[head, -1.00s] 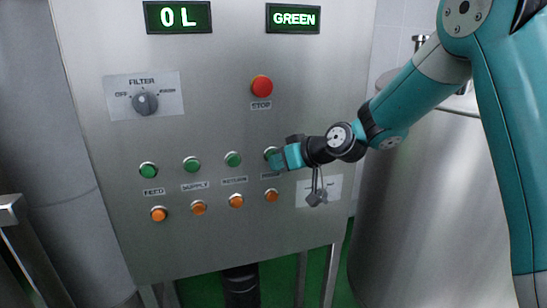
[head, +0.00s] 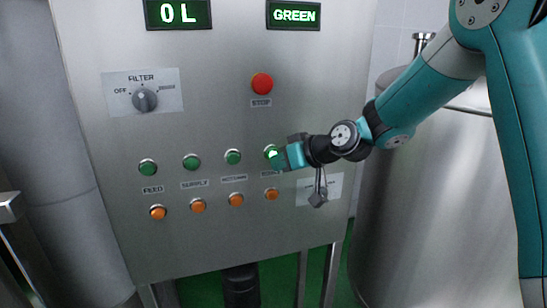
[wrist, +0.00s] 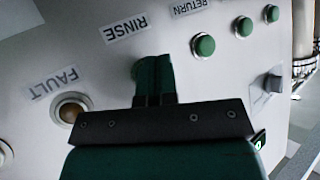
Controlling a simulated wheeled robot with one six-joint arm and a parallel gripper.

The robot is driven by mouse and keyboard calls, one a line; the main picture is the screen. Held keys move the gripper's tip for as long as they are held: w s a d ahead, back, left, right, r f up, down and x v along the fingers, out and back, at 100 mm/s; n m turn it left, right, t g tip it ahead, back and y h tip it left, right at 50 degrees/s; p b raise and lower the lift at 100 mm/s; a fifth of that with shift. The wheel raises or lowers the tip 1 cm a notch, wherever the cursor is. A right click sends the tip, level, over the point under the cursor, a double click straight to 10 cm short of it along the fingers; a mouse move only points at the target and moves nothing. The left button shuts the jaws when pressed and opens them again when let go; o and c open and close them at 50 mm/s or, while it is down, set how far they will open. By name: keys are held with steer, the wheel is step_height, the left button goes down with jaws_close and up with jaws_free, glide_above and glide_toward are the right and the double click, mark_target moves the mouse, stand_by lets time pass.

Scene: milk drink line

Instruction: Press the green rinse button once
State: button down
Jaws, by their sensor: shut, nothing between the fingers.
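The green rinse button (head: 270,151) is the rightmost of the green row on the steel panel in the head view. It glows bright. My gripper (head: 279,159) is shut and empty, with its fingertips at this button and covering part of it. I cannot tell whether they touch it or stand just off it. In the wrist view the shut fingers (wrist: 153,66) stand over the button beside the upside-down RINSE label (wrist: 125,28), and hide most of the button.
More green buttons sit to the left, including the return button (head: 233,157). An orange fault lamp (wrist: 70,107) is near my fingers in the wrist view. A red stop button (head: 262,83) and the filter knob (head: 145,99) are higher up. A steel tank (head: 440,190) stands right.

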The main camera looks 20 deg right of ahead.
steer(key=shift+s+b, duration=1)
steer(key=shift+s, duration=1.55)
steer(key=s+a+f+n+g+b, duration=0.1)
steer(key=s+a+g, duration=0.2)
steer(key=s, duration=0.4)
steer(key=s+a+f+n+g+b, duration=0.1)
steer(key=s+a+g, duration=0.25)
steer(key=s, duration=0.35)
steer(key=s+d+f+g+h, duration=0.1)
steer(key=s+g+h, duration=0.2)
steer(key=s, duration=1.1)
steer(key=shift+s+d+f, duration=0.25)
steer(key=shift+s+d, duration=0.05)
steer(key=shift+s, duration=0.05)
